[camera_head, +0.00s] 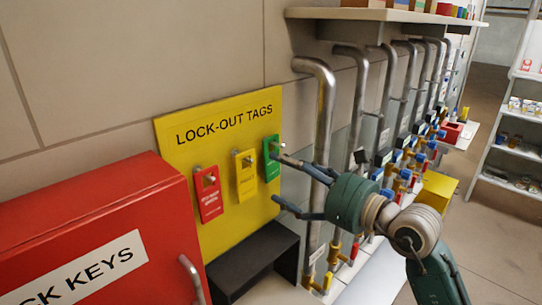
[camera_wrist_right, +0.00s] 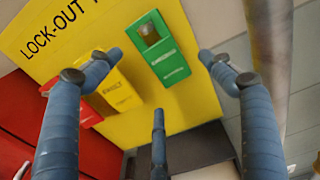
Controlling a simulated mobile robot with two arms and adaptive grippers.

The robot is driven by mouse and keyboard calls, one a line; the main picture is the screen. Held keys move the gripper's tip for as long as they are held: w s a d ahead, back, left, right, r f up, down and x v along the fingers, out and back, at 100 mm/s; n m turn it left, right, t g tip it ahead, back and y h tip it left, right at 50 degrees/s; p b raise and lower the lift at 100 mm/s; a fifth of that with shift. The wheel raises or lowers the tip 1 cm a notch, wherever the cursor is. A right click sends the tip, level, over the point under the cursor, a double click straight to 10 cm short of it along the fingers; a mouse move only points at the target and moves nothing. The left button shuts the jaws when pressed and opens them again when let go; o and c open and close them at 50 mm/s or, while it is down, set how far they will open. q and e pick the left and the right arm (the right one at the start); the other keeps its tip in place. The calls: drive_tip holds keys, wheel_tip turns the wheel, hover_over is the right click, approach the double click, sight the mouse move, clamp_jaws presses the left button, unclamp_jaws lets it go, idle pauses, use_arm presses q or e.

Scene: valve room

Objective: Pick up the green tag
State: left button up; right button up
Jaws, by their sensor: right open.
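The green tag (camera_head: 271,158) hangs on the yellow lock-out tags board (camera_head: 219,223), right of the yellow tag (camera_head: 245,176) and the red tag (camera_head: 209,194). My right gripper (camera_head: 278,180) is open at the board's right edge, one finger near the green tag's top and another lower down. In the right wrist view the green tag (camera_wrist_right: 158,48) shows whole between the spread fingers, with nothing held. I cannot tell whether any finger touches it. My left gripper is not in view.
A red key box (camera_head: 95,225) stands at the lower left. A dark box or shelf (camera_head: 252,262) sits below the board. Vertical metal pipes (camera_head: 323,120) with valves run along the wall just right of the board. A shelf (camera_head: 390,15) is above them.

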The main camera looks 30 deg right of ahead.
sight(270, 166)
drive_tip(key=p+x, duration=0.2)
drive_tip(key=x, duration=0.1)
drive_tip(key=shift+w+a+r, duration=0.15)
drive_tip(key=shift+w+r, duration=0.2)
drive_tip(key=shift+w+a+f, duration=0.2)
drive_tip(key=shift+w, duration=0.3)
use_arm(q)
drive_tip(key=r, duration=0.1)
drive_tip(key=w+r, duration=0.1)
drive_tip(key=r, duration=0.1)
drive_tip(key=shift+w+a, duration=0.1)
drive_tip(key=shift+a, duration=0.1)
use_arm(e)
drive_tip(key=c, duration=1)
